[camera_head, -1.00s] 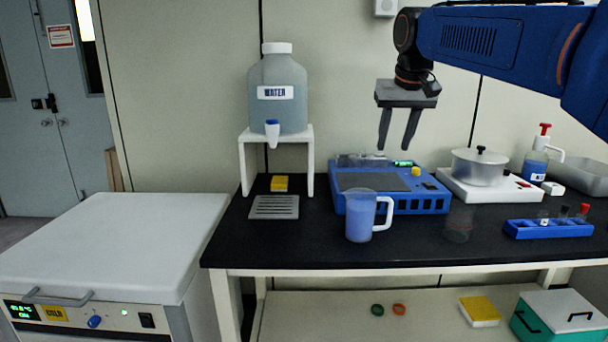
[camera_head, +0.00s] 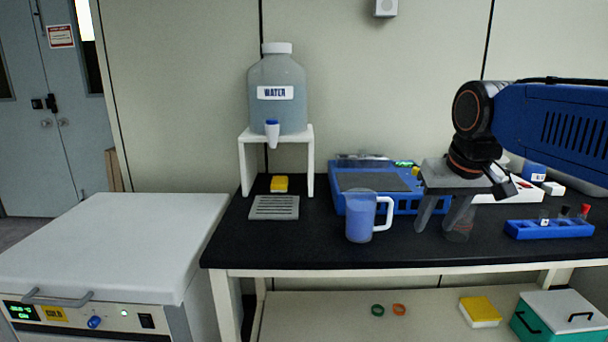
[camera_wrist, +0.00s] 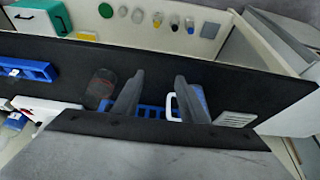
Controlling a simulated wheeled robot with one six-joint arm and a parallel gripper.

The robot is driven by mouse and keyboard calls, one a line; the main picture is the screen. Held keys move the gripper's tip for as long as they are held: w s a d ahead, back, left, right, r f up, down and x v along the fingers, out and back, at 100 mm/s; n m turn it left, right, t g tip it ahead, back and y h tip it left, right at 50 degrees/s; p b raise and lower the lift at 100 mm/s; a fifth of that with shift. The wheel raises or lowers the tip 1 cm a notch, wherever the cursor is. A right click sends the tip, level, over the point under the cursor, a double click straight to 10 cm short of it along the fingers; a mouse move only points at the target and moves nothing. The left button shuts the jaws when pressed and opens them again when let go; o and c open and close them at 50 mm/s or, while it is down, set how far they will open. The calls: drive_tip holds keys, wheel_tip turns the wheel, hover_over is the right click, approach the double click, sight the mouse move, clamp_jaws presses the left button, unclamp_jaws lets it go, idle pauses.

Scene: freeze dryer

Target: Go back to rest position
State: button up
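My gripper (camera_head: 433,228) is low over the black bench top, at the right of the head view. Its two grey fingers are apart with nothing between them, so it is open. A clear glass beaker (camera_head: 461,229) stands partly hidden behind the right finger. The beaker also shows beside the fingers in the wrist view (camera_wrist: 100,88). A jug of blue liquid (camera_head: 360,219) stands upright to the left of my gripper, apart from it. In the wrist view, the jug (camera_wrist: 189,103) is partly hidden behind a finger.
A blue device (camera_head: 345,205) sits behind the jug. A blue rack (camera_head: 530,231) with capped vials stands to the right. A water dispenser (camera_head: 277,105) on a white stand is at the left. The front left bench top is clear. A white-topped freeze dryer (camera_head: 110,235) stands farther left.

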drive_tip(key=s+d+f, duration=0.2)
drive_tip(key=s+f, duration=1.4)
drive_tip(key=f, duration=0.2)
drive_tip(key=shift+s+f, duration=0.15)
drive_tip(key=shift+s, duration=0.1)
